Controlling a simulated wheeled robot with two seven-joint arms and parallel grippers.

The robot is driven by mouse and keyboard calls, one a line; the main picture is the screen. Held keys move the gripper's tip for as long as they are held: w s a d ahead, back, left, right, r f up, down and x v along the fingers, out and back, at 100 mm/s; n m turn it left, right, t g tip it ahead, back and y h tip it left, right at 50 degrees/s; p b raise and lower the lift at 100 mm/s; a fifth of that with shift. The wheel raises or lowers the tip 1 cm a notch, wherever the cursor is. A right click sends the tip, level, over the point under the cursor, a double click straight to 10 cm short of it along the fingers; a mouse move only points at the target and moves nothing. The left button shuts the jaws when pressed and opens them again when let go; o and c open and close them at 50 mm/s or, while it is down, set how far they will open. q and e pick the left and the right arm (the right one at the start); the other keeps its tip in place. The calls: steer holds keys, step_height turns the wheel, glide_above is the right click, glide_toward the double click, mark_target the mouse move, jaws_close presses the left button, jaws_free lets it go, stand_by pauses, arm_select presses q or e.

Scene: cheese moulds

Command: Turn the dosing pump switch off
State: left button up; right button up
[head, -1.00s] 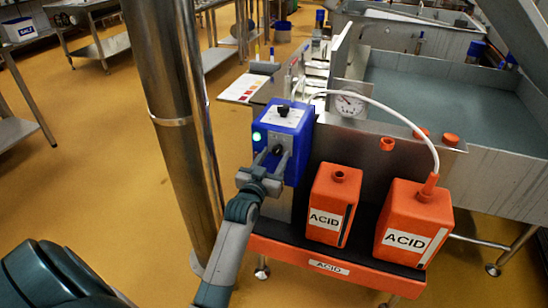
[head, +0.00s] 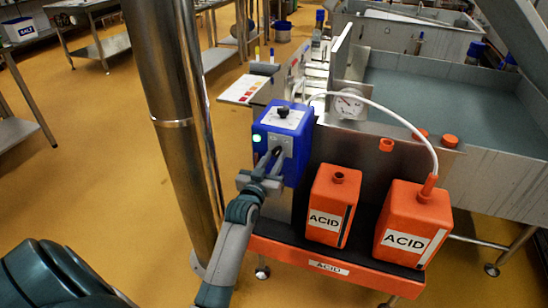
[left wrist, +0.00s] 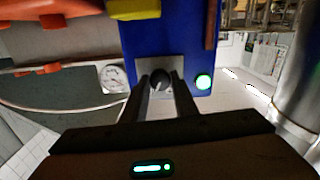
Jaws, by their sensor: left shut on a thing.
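The blue dosing pump (head: 283,130) stands at the left end of the orange acid tray. Its green lamp (head: 257,138) is lit, and the lamp also glows in the left wrist view (left wrist: 203,82). The black switch knob (left wrist: 159,80) sits on a grey plate on the pump's front. My left gripper (head: 268,160) is at the front of the pump, its two fingers on either side of the knob and shut on it. In the head view the fingers largely hide the knob. My right gripper is not in view.
Two orange acid containers (head: 334,206) (head: 413,225) stand right of the pump on the orange tray (head: 330,268). A white hose arches from the right one, past a round gauge (head: 349,104). A steel column (head: 175,120) stands close left of my left arm.

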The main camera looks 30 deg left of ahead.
arm_select(q)
steer(key=shift+r+n+p, duration=0.1)
steer(key=shift+n+p, duration=0.35)
steer(key=shift+n, duration=0.05)
steer(key=shift+n+p, duration=0.3)
steer(key=shift+n, duration=0.1)
steer(key=n+p, duration=0.3)
steer(key=n, duration=0.2)
steer(key=shift+p, duration=0.35)
steer(key=shift+n+p, duration=0.9)
steer(key=shift+n, duration=1.3)
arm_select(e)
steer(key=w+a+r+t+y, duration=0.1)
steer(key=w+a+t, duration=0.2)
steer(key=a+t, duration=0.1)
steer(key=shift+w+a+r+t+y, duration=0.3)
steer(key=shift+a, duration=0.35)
arm_select(q)
steer(key=o, duration=1.1)
steer(key=shift+c, duration=0.2)
steer(key=shift+s+d, duration=0.1)
